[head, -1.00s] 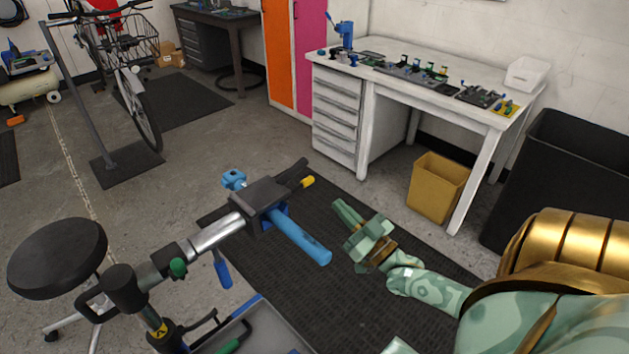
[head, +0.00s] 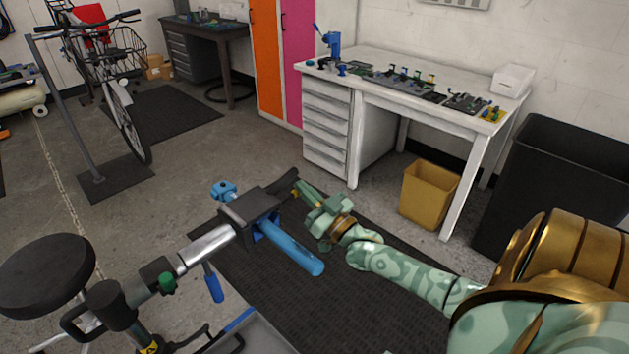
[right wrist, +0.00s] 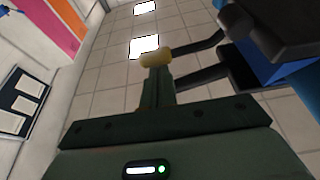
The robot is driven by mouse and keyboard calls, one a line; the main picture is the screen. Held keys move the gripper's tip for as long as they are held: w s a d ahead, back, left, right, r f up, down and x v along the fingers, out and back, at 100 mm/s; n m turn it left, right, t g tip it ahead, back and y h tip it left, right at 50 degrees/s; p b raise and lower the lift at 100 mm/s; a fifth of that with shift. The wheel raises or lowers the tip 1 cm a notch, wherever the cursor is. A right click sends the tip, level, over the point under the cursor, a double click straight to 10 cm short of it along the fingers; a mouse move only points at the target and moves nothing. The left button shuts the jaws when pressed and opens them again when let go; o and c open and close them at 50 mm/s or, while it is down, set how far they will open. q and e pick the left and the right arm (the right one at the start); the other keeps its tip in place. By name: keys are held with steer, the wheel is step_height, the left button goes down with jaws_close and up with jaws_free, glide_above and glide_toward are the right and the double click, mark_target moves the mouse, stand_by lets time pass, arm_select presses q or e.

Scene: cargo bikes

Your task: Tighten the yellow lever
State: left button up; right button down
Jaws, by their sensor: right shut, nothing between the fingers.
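The yellow lever has a black arm and a yellow end; in the right wrist view its yellow end (right wrist: 155,56) is just beyond my fingertips. It sticks out from the black clamp head (head: 250,205) of the repair stand, which has a blue handle (head: 290,248). My right gripper (head: 300,188) is shut and empty, with its fingertips at the lever's end; in the head view they mostly cover the yellow end. The fingers also show in the right wrist view (right wrist: 160,88). I cannot tell whether they touch the lever. My left gripper is not in view.
A white workbench (head: 420,62) with tools stands behind. A yellow bin (head: 428,195) and a large black bin (head: 545,200) are at the right. A black stool (head: 45,275) is at the lower left. A bicycle (head: 118,95) stands at the back left.

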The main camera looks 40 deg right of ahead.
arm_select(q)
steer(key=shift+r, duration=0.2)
arm_select(e)
steer(key=shift+d+f+m+h, duration=0.15)
steer(key=shift+f+m+h, duration=0.25)
steer(key=shift+m, duration=0.4)
arm_select(q)
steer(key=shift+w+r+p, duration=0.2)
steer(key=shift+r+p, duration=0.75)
steer(key=shift+p, duration=0.1)
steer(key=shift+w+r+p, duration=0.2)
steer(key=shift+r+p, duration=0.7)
steer(key=shift+p, duration=0.1)
arm_select(e)
step_height(320, 180, down, 9)
steer(key=a+m+g+h, duration=0.2)
steer(key=m+h, duration=0.3)
steer(key=m, duration=1.1)
steer(key=shift+m+g, duration=0.4)
steer(key=shift+g, duration=0.3)
steer(key=shift+f+h, duration=0.1)
steer(key=shift+h, duration=0.2)
